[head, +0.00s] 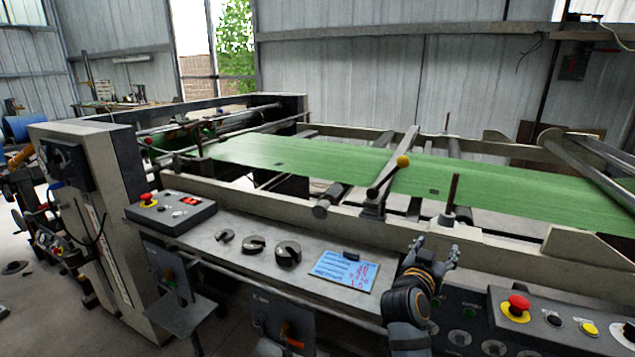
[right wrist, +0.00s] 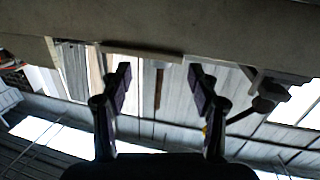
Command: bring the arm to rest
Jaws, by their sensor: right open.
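My right gripper (head: 434,250) is open and empty, raised above the right part of the machine's front ledge, its fingers pointing up and away. In the right wrist view the two fingers (right wrist: 159,88) stand wide apart with nothing between them. My left gripper does not show in the head view.
The machine carries a green web (head: 300,158). On its ledge are a control box (head: 170,212), several slotted dark weights (head: 288,254) and a blue written sheet (head: 345,270). A panel with a red button (head: 518,305) is at right.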

